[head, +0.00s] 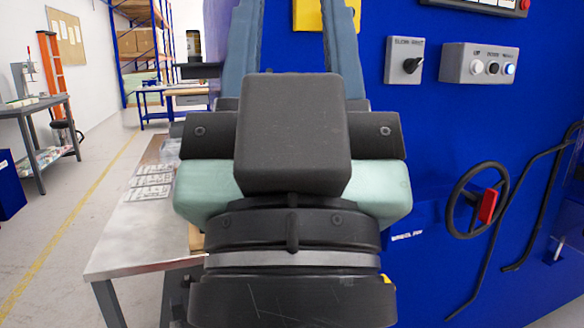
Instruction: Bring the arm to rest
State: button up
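My arm fills the middle of the head view, with a black rounded block, a dark bolted crosspiece and mint-green sides above a black round joint. My gripper (293,22) is at the top centre. Its two long blue-grey fingers run upward, well apart, with blue panel and a yellow patch behind the gap. I see nothing held between them, but the tips leave the top of the picture. No foam piece can be made out; my arm hides what lies directly behind it.
A blue machine (440,130) stands close on the right, with a switch box (404,61), a button box (478,64) and a handwheel (477,198). A metal table (140,240) with papers is at left. Open floor (50,230) lies beyond it; a grey workbench (35,105) stands far left.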

notch_tip(320, 180, up, 26)
jog(key=p, duration=2.4)
jog(key=shift+r, duration=0.25)
